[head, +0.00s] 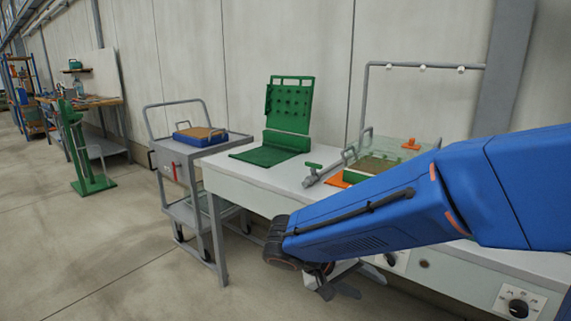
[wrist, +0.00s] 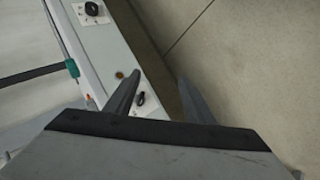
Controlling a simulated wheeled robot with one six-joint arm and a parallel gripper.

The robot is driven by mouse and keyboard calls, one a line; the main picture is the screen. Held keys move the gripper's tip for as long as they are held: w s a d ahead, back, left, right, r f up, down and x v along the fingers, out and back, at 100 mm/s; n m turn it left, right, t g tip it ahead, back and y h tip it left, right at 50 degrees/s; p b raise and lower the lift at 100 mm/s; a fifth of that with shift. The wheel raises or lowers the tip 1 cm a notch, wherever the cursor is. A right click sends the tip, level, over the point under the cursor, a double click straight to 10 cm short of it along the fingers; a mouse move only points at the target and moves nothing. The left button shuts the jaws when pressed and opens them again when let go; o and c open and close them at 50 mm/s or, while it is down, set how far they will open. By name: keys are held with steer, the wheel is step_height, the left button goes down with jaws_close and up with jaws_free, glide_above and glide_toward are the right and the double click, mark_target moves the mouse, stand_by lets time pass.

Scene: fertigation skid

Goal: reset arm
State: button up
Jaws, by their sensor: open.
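My blue arm reaches in from the right in the head view, across the front of the white bench (head: 240,180). My gripper (head: 338,286) hangs at the arm's end, low in front of the bench's front edge, partly hidden by the arm. In the wrist view my gripper (wrist: 158,95) shows two grey fingers spread apart with nothing between them. Beyond the fingers are the bench's front panel and the floor. A black knob (wrist: 140,98) appears close beside the left finger; I cannot tell the gap.
The bench carries a green pegboard stand (head: 289,108), a grey valve piece with green handle (head: 312,174) and a clear box (head: 385,160). A grey cart (head: 172,155) with a blue tray (head: 200,141) stands left. Open floor (head: 90,260) lies at front left.

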steer(key=s+d+r+t+y, duration=0.2)
steer(key=s+d+y, duration=0.7)
steer(key=s, duration=0.5)
steer(key=shift+s+d+r, duration=0.15)
steer(key=shift+s+d, duration=0.2)
steer(key=shift+d, duration=0.3)
